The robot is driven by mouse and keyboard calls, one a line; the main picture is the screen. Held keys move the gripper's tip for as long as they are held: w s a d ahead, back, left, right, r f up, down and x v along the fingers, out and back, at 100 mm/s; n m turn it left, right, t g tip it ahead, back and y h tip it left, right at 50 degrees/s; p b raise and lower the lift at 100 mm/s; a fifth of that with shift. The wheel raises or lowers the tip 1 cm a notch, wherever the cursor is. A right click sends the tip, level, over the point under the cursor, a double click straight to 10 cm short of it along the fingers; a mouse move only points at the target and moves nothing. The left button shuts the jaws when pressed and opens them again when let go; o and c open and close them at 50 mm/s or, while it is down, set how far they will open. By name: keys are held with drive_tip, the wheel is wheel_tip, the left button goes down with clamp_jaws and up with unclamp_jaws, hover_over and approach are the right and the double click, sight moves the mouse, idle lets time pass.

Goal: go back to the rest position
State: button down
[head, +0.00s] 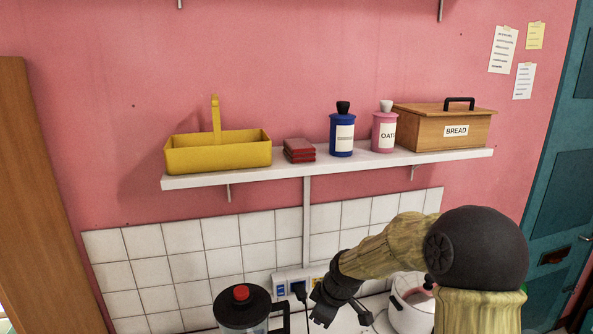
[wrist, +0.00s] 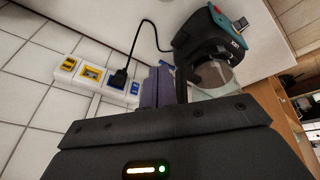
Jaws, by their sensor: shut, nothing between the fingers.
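My gripper (head: 322,316) hangs at the end of my bent arm, low in the head view, below the shelf and in front of the white tiles. In the wrist view its fingers (wrist: 157,86) are together beyond the dark gripper body, with nothing seen between them. In the head view the fingertips are small and hard to make out. The gripper is near the wall socket strip (head: 297,281), and it appears apart from the shelf items.
A white shelf (head: 225,181) holds a yellow caddy (head: 220,155), red folded cloths (head: 299,151), a blue jar (head: 342,135), a pink oats jar (head: 384,132) and a bread box (head: 440,129). Below stand a dark-lidded jug (head: 241,312) and a white kettle (head: 407,311).

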drive_tip(key=s+d+m+h, duration=0.1)
drive_tip(key=s+d+m, duration=0.2)
drive_tip(key=s, duration=0.3)
drive_tip(key=s+d+r+m, duration=0.1)
drive_tip(key=s+d+m, duration=0.2)
drive_tip(key=s+m, duration=0.2)
drive_tip(key=s+d+m+h, duration=0.1)
drive_tip(key=s+d+m, duration=0.2)
drive_tip(key=s, duration=0.6)
drive_tip(key=shift+d+r+m+g+h, duration=0.2)
drive_tip(key=shift+d+m+g+h, duration=0.1)
drive_tip(key=shift+m, duration=0.5)
drive_tip(key=c, duration=2.2)
unclamp_jaws()
drive_tip(key=shift+s+a, duration=0.1)
drive_tip(key=shift+s, duration=0.05)
